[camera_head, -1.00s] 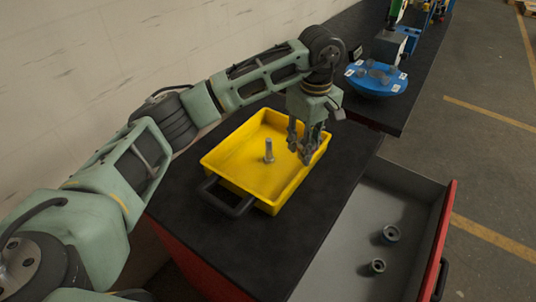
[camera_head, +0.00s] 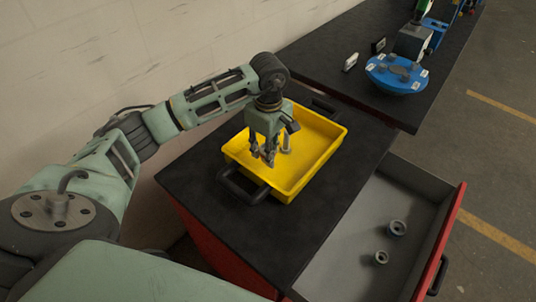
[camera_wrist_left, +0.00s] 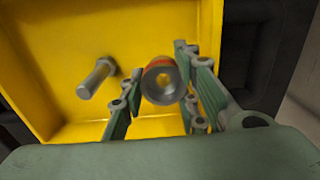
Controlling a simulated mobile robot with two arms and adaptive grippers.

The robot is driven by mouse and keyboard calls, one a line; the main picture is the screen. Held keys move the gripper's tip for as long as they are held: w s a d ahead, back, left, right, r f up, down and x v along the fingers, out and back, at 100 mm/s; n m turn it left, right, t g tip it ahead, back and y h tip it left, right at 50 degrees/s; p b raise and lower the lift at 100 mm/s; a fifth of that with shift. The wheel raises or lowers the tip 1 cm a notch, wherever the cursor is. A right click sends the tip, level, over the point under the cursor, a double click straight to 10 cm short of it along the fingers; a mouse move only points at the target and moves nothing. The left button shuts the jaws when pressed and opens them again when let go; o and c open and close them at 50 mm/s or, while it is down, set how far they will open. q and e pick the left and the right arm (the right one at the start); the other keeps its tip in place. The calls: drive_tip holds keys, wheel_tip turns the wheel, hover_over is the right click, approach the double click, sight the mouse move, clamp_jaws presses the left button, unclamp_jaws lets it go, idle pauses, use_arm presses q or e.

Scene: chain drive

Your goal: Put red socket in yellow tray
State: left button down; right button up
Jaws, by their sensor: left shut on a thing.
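My left gripper (camera_head: 265,158) is over the near left part of the yellow tray (camera_head: 312,150), pointing down. In the left wrist view the red socket (camera_wrist_left: 160,82), a short ring with a red outer band and a grey face, sits between the fingers of my left gripper (camera_wrist_left: 160,90), which is shut on it. The yellow tray (camera_wrist_left: 60,40) lies beneath it. The socket is hidden or too small to make out in the head view. My right gripper is not in view.
A open drawer (camera_head: 345,240) at right holds two grey ring-shaped parts (camera_head: 397,228). A blue round fixture (camera_head: 396,75) stands on the far bench.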

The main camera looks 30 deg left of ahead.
sight(268, 168)
use_arm(q)
wheel_tip(268, 168, down, 3)
drive_tip(key=shift+s+f+p, duration=0.1)
drive_tip(key=shift+f+p, duration=0.1)
drive_tip(key=shift+p, duration=0.55)
drive_tip(key=shift+f, duration=0.35)
drive_tip(key=shift+f, duration=0.1)
drive_tip(key=shift+f+b, duration=0.15)
drive_tip(key=shift+b, duration=0.15)
drive_tip(key=c, duration=1.3)
unclamp_jaws()
drive_tip(key=shift+c, duration=0.2)
